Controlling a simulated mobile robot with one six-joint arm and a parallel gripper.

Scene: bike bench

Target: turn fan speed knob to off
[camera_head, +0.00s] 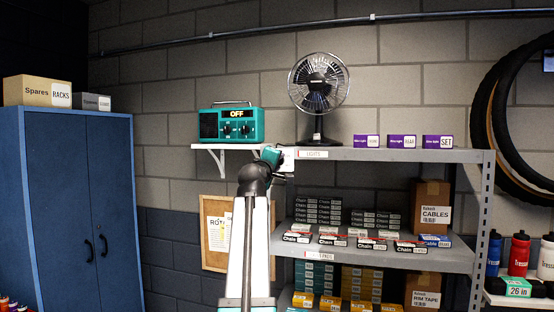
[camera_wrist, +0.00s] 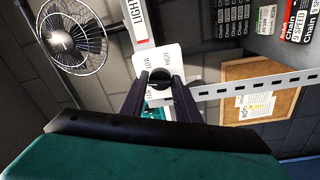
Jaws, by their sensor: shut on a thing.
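The fan speed knob (camera_wrist: 159,75) is a dark round knob on a white plate (camera_wrist: 147,54), in the middle of the wrist view. The words LOW and HIGH show on the plate; other lettering is partly covered by the fingers. My gripper (camera_wrist: 160,84) is shut on the knob, one dark finger on each side. The knob's pointer is too dark to read. In the head view my gripper (camera_head: 273,156) is at the left end of the top shelf, hiding the knob. The black fan (camera_head: 318,84) stands on that shelf; it also shows in the wrist view (camera_wrist: 72,36).
A teal radio reading OFF (camera_head: 231,125) sits on a small wall bracket left of my gripper. Purple boxes (camera_head: 366,141) stand on the grey shelf (camera_head: 400,155), with chain boxes below. A blue cabinet (camera_head: 78,200) is at the left; a notice board (camera_head: 214,232) hangs behind my arm.

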